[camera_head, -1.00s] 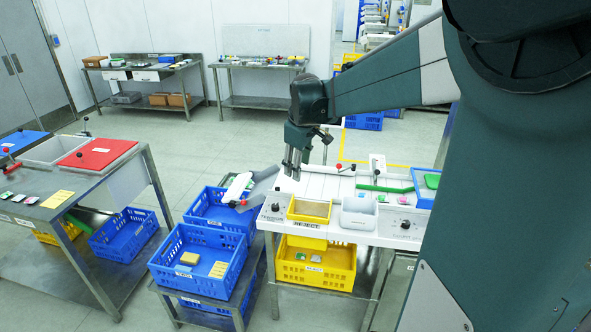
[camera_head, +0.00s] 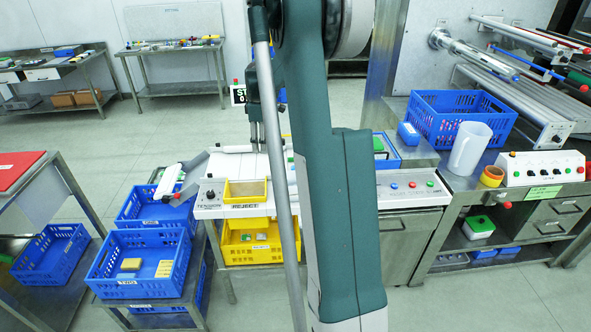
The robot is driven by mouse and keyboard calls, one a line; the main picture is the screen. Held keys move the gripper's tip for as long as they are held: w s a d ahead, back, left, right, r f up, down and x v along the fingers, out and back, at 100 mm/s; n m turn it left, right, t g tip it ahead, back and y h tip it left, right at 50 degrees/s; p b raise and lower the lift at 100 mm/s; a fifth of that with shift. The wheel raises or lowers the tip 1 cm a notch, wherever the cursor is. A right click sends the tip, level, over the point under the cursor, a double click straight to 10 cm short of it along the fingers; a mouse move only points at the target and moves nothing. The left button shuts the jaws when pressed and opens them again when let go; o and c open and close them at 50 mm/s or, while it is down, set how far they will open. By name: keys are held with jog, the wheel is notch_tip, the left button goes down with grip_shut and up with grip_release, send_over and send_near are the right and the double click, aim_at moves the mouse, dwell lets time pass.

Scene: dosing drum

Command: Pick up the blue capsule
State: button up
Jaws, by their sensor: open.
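I cannot make out a blue capsule in the head view; my arm hides the middle of the bench. My gripper (camera_head: 258,140) points down above the white bench (camera_head: 228,165), left of my large arm link. It looks small and its fingers are thin, with a little space between them. It is open, and nothing shows between the fingers.
A yellow REJECT bin (camera_head: 245,191) sits at the bench front, above a yellow crate (camera_head: 262,250). Blue crates (camera_head: 140,292) stand to the left. At right are a large blue crate (camera_head: 462,118), a clear jug (camera_head: 469,148) and a control box (camera_head: 543,168).

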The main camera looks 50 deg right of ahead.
jog(key=shift+n+g+y, duration=0.4)
jog(key=shift+n+g, duration=0.2)
jog(key=shift+n, duration=0.3)
jog(key=d+f, duration=0.4)
jog(key=d, duration=0.1)
jog(key=s+d+f, duration=0.1)
jog(key=d+f, duration=0.3)
jog(key=d, duration=0.2)
jog(key=d+f, duration=0.5)
jog(key=shift+s+d+p, duration=0.25)
jog(key=shift+d+p, duration=0.1)
jog(key=shift+d, duration=0.05)
jog(key=shift+s+d+f, duration=0.15)
jog(key=shift+d+f, duration=0.2)
jog(key=shift+f, duration=1.3)
jog(key=shift+f, duration=2.6)
